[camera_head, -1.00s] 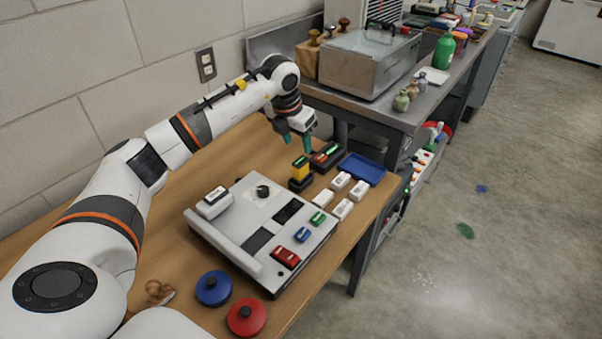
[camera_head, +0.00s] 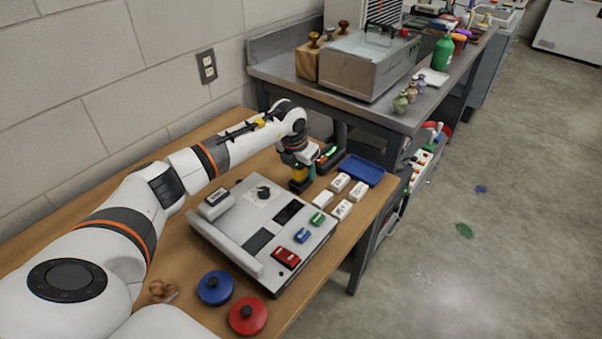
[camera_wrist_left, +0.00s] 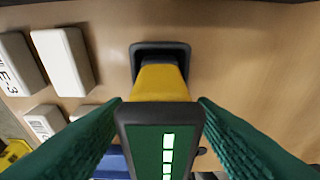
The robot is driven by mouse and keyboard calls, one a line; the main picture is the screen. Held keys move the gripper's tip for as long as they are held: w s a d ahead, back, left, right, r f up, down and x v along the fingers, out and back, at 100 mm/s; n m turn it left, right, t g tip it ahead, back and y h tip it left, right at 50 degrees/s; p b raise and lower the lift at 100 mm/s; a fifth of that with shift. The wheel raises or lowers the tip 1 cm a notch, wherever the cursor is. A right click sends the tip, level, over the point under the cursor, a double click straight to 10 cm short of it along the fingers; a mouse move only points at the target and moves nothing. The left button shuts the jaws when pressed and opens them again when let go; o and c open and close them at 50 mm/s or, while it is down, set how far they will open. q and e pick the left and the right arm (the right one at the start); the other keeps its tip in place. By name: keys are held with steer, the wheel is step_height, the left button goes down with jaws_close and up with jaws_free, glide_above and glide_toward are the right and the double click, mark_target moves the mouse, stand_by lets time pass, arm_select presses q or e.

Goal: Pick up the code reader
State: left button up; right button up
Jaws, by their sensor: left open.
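The code reader (camera_head: 299,175) is yellow with a dark head and stands upright in a black cradle on the wooden bench. In the left wrist view the reader (camera_wrist_left: 163,120) shows its dark top with a lit green display, its yellow body and the cradle (camera_wrist_left: 140,60) below. My left gripper (camera_head: 303,168) is over the reader, with its green fingers open on either side of the head. A gap to each finger seems small; I cannot tell whether they touch. The gripper hides part of the reader in the head view.
A dark device with red and green marks (camera_head: 328,158) stands close behind the reader. White labelled blocks (camera_head: 340,183) and a blue tray (camera_head: 362,170) lie to its right. A grey console (camera_head: 225,232) is in front. A metal bench (camera_head: 385,112) stands beyond.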

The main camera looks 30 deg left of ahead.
arm_select(q)
steer(key=c, duration=1.1)
steer(key=shift+r, duration=0.1)
step_height(320, 180, up, 10)
steer(key=shift+f+b, duration=0.1)
steer(key=shift+b, duration=0.25)
steer(key=o, duration=0.3)
steer(key=shift+d, duration=0.1)
steer(key=shift+c, duration=0.4)
